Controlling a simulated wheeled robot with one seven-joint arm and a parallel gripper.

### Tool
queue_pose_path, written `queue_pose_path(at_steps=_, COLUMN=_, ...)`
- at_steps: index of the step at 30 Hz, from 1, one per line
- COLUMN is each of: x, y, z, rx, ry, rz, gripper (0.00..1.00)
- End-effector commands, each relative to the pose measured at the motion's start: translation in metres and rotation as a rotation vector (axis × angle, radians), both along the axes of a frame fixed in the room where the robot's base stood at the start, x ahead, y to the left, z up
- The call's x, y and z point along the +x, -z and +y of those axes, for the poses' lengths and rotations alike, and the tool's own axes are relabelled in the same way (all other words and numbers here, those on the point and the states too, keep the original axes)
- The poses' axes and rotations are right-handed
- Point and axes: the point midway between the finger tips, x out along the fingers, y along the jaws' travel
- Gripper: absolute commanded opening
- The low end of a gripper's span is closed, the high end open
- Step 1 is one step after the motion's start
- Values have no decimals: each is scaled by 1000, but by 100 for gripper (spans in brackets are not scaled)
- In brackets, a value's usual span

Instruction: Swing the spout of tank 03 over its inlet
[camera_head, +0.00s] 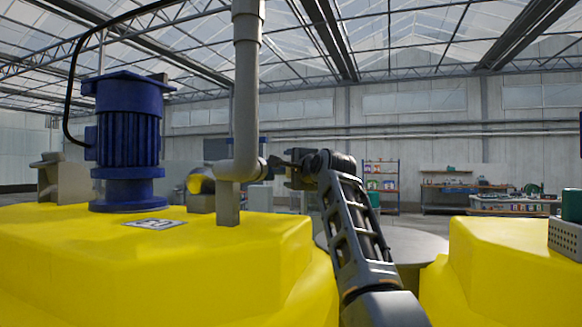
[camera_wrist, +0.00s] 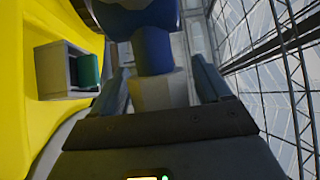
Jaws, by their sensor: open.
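A yellow tank (camera_head: 240,262) fills the lower left of the head view. Its small top plate (camera_head: 155,223) seems to carry 03, seen turned around. A grey pipe (camera_head: 247,90) comes down above the tank to an elbow (camera_head: 238,172), apparently part of the spout. A short grey post (camera_head: 228,204) stands below the elbow. My gripper (camera_head: 281,163) is just right of the elbow at its height; contact cannot be told. In the wrist view my gripper (camera_wrist: 163,85) is open, with a blue rounded part (camera_wrist: 152,50) and a pale part (camera_wrist: 158,92) between its fingers. The inlet cannot be made out.
A blue motor (camera_head: 127,140) stands on the tank, left of the pipe. Another yellow tank (camera_head: 500,262) is at right, with a grey box (camera_head: 566,240) and green cylinder (camera_head: 571,206). Shelves (camera_head: 381,187) and a workbench (camera_head: 455,196) stand far back.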

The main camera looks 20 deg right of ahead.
Motion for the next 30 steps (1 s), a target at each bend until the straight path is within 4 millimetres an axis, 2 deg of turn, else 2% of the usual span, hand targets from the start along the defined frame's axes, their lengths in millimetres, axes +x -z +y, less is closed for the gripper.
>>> queue_pose_path(at_steps=11, x=3, y=1, z=0, rx=0, ry=0, rz=1, gripper=75)
queue_pose_path(at_steps=30, x=3, y=1, z=0, rx=0, ry=0, rz=2, gripper=13)
